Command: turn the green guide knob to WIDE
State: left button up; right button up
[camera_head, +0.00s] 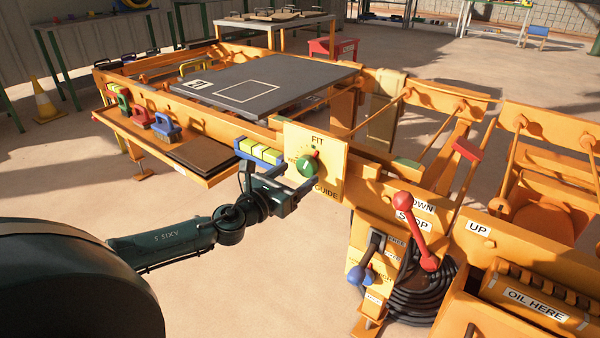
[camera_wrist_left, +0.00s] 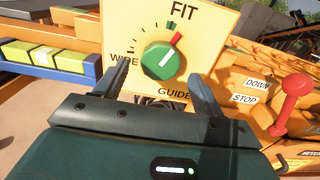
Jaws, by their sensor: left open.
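The round green guide knob (camera_head: 307,166) sits on a cream panel (camera_head: 328,158) on the front of the orange press. In the left wrist view the knob (camera_wrist_left: 161,61) has a white line pointing up and right, towards a red mark (camera_wrist_left: 177,38) at its edge. FIT is printed above it, WIDE at its left and GUIDE below. My left gripper (camera_head: 287,177) is open just in front of the knob. In the left wrist view its fingers (camera_wrist_left: 158,88) are apart, one low on each side of the knob. Contact cannot be told. My right gripper is not in view.
A blue tray with yellow blocks (camera_wrist_left: 48,56) is just left of the panel. A red-knobbed lever (camera_head: 412,228) and a blue-knobbed lever (camera_head: 358,275) stand to the right. A shelf with coloured-handled tools (camera_head: 165,127) is at the left. Bare floor lies in front.

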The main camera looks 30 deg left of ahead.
pick_arm(q)
jog(key=shift+w, duration=1.2)
jog(key=shift+c, duration=0.5)
jog(key=c, duration=0.9)
